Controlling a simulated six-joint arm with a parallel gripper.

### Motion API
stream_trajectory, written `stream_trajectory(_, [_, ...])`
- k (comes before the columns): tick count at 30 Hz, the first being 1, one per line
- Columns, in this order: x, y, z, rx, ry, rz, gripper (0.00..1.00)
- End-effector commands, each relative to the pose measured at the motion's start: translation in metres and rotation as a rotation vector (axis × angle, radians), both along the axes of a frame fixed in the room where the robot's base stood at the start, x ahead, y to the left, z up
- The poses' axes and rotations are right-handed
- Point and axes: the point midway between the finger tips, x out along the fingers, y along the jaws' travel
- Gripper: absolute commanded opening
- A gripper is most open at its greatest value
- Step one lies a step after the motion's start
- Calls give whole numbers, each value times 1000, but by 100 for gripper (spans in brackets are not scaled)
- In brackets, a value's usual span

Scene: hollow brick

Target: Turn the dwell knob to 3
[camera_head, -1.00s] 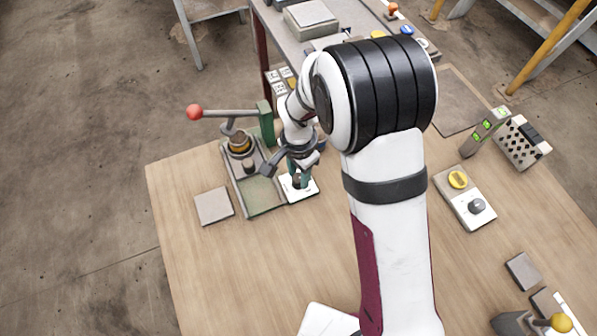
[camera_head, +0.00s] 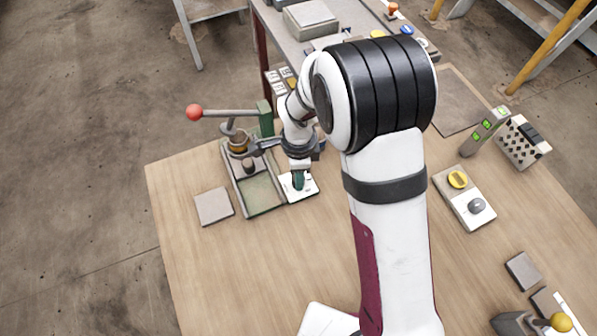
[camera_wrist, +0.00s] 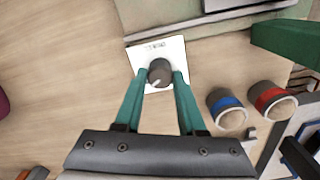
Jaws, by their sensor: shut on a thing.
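The dwell knob (camera_wrist: 160,73) is a dark round knob with a pale pointer mark, on a white plate (camera_wrist: 139,55) with small print along one edge. In the wrist view the pointer mark is toward the knob's lower left; the print is too small to read. My gripper (camera_wrist: 162,80) has its two green fingers on opposite sides of the knob, shut on it. In the head view my gripper (camera_head: 299,182) is upright over the white plate (camera_head: 311,189), and it hides the knob.
A green-framed press with a red-ball lever (camera_head: 195,112) stands just left of the plate. Blue-banded (camera_wrist: 226,105) and red-banded (camera_wrist: 270,98) cylinders are close to my right finger in the wrist view. A panel with a yellow knob (camera_head: 457,180) lies farther right.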

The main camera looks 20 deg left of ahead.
Motion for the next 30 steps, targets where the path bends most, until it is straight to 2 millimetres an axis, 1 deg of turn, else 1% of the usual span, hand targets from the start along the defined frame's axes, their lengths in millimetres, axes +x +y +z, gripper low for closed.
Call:
stream_trajectory(15, [-1, 0, 0, 0, 1, -18, 0])
stream_trajectory(16, [-1, 0, 0, 0, 1, -18, 43])
stream_trajectory(20, [-1, 0, 0, 0, 1, -18, 66])
stream_trajectory(21, [-1, 0, 0, 0, 1, -17, 69])
stream_trajectory(28, [0, 0, 0, 0, 0, -17, 69])
stream_trajectory(30, [0, 0, 3, 1, 0, -17, 69])
